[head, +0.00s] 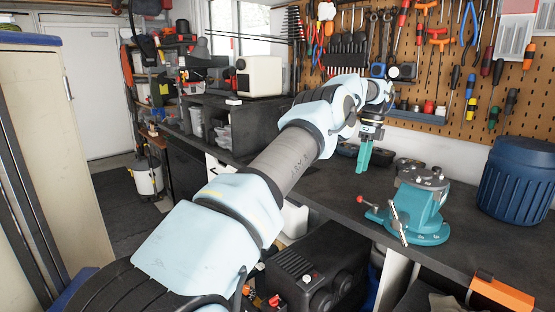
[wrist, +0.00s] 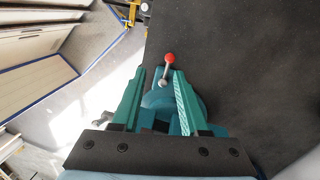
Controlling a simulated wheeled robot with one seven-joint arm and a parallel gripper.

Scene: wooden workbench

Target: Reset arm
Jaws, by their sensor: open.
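My gripper (head: 362,168) hangs at the end of my outstretched arm, over the dark workbench, with its teal fingers pointing down. In the wrist view my gripper (wrist: 160,72) shows two teal fingers spread apart with nothing held between them. A teal bench vise (head: 425,220) with a grey top and a red-knobbed handle stands on the bench to the right of my gripper, apart from it. In the wrist view the vise (wrist: 158,101) shows beyond and between the fingers, partly hidden, with its red knob ahead of the tips.
A blue ribbed bin (head: 515,182) stands on the bench at the right. A pegboard (head: 475,75) with many tools covers the back wall. A black toolbox-like case (head: 315,265) sits below the bench front. The dark bench top (head: 335,195) is clear left of the vise.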

